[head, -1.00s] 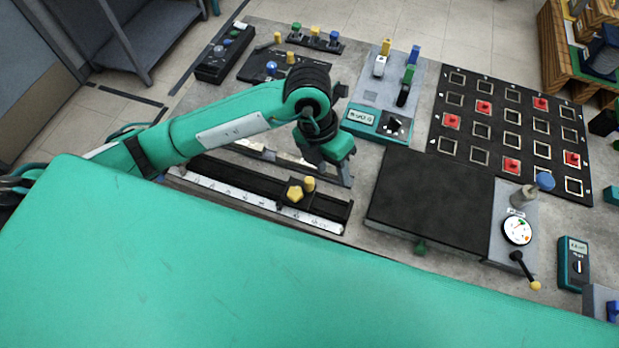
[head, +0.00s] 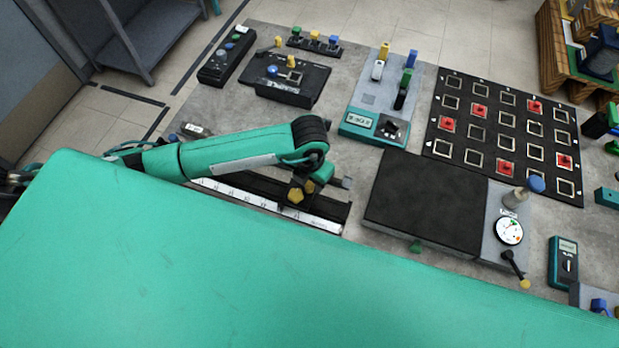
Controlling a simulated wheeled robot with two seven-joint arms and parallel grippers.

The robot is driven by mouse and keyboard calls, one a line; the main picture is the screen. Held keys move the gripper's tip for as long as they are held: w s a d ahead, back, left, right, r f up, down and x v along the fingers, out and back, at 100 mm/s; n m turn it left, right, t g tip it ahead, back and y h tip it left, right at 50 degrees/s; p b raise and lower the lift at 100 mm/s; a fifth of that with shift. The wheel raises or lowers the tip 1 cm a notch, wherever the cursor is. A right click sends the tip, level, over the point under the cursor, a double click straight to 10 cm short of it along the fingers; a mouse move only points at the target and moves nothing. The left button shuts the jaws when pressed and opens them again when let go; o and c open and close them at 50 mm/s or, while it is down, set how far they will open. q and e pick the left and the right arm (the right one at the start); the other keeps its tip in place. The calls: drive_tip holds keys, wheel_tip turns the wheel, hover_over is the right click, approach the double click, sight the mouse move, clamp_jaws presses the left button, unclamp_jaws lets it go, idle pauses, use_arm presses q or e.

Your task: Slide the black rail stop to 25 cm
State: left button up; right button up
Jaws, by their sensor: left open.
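The black rail stop (head: 295,194) with yellow knobs sits on a dark rail (head: 333,212), near its right end. A white ruled scale (head: 232,193) runs along the rail's near side; its numbers are too small to read. My left gripper (head: 305,186) is open and down at the stop, its jaws close around or beside the yellow upright knob. The gripper and wrist hide part of the stop, so I cannot tell whether they touch. My left forearm covers much of the rail's far side. My right gripper is not in view.
A black plate (head: 425,200) lies right of the rail, with a dial gauge (head: 509,231) beside it. Behind are a teal meter box (head: 374,127), a black panel (head: 285,83) and a socket board (head: 506,133) with red pieces. My teal body fills the foreground.

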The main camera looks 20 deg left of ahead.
use_arm(q)
drive_tip(key=shift+f, duration=0.85)
